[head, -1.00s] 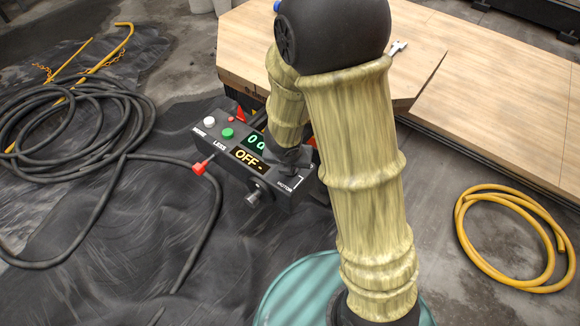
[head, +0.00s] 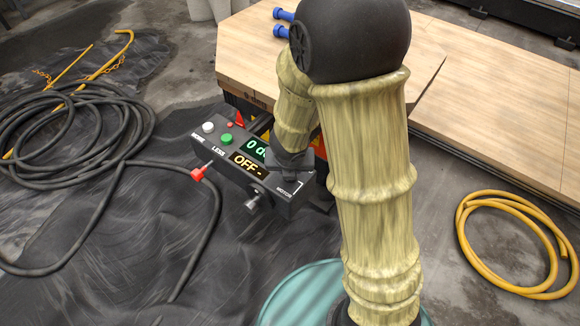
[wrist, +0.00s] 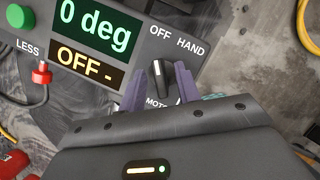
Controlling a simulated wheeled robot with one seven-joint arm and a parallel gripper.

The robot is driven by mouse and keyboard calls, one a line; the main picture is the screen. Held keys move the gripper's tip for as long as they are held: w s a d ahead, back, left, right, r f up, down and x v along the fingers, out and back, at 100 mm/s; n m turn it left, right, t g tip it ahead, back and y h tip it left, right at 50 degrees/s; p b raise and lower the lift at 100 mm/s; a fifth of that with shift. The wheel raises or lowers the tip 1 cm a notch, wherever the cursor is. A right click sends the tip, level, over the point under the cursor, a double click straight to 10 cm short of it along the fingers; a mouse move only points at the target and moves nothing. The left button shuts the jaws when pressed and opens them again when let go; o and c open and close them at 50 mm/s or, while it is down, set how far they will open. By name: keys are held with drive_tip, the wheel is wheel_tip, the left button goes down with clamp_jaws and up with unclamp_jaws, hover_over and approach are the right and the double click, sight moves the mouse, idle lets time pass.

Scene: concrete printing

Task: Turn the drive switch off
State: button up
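The black control box (head: 222,172) stands beyond my arm in the head view. In the wrist view its black rotary switch (wrist: 158,78) sits below the words OFF and HAND, with a partly hidden label starting MOT beside it. A white line shows by the knob and runs roughly upward; its exact setting is hard to tell. My gripper (wrist: 161,70) is open, with one purple-grey finger on each side of the knob. Contact is not clear. The green display (wrist: 95,27) reads 0 deg and the amber display (wrist: 85,65) reads OFF -. In the head view my wrist hides the knob.
A green button (head: 226,139), a white button (head: 208,127) and a red-tipped lever (head: 197,174) are on the box's left part. A wooden platform (head: 480,110) lies behind. A black hose (head: 75,120) is coiled left, a yellow hose (head: 460,235) right.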

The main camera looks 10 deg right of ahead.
drive_tip(key=shift+r, duration=0.1)
drive_tip(key=p+v, duration=1.2)
drive_tip(key=v, duration=0.5)
drive_tip(key=shift+p, duration=0.35)
drive_tip(key=shift+d+r, duration=0.1)
drive_tip(key=s+d+r+m+g, duration=0.15)
drive_tip(key=d+m, duration=0.35)
drive_tip(key=m, duration=1.2)
drive_tip(key=s+d+r+m+g, duration=0.1)
drive_tip(key=s+d+r+m, duration=0.2)
drive_tip(key=m, duration=1.4)
wheel_tip(320, 180, up, 12)
drive_tip(key=d+p, duration=0.1)
drive_tip(key=p, duration=1.1)
drive_tip(key=shift+w+y+p, duration=0.3)
drive_tip(key=shift+w+y, duration=0.05)
drive_tip(key=shift+y, duration=0.05)
